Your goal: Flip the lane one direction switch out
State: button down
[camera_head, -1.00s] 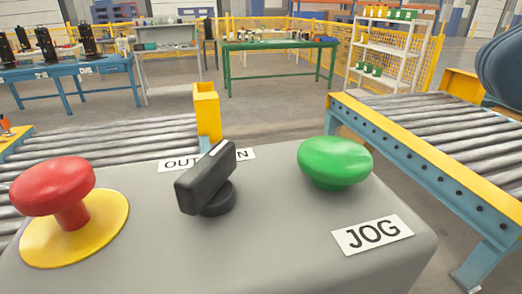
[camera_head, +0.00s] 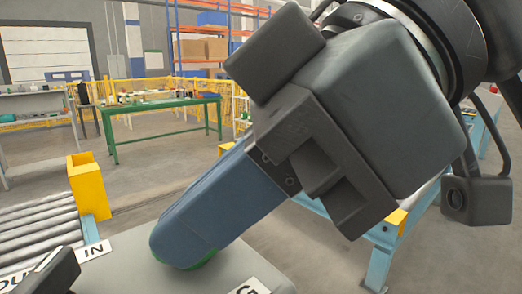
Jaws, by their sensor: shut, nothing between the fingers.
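The black direction switch (camera_head: 54,274) is at the bottom left corner of the head view, cut off by the frame edge. The visible part of its handle slants up to the right, toward the IN end of the OUT/IN label (camera_head: 95,250). My gripper (camera_head: 180,246) reaches down from the upper right with its blue fingers together and empty. Its tips are over the green button (camera_head: 203,261), to the right of the switch and apart from it. The fingers hide most of the button. Whether they touch it I cannot tell.
The grey control box (camera_head: 125,272) fills the bottom. The JOG label (camera_head: 262,280) is partly hidden. A yellow post (camera_head: 88,186) stands behind the box by a roller conveyor (camera_head: 38,224). A green table (camera_head: 165,103) stands farther back.

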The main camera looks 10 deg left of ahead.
aim_at(68, 273)
jog(key=shift+s+a+f+p, duration=0.2)
jog(key=shift+a+f, duration=0.1)
jog(key=shift+a, duration=0.65)
jog(key=shift+s+a+f+p, duration=0.15)
jog(key=shift+a+f, duration=0.1)
jog(key=shift+a, duration=0.7)
jog(key=shift+s+a+f+p, duration=0.1)
jog(key=shift+s+a+f, duration=0.15)
jog(key=shift+a, duration=0.7)
jog(key=shift+w+a, duration=0.1)
jog(key=shift+n+g, duration=0.3)
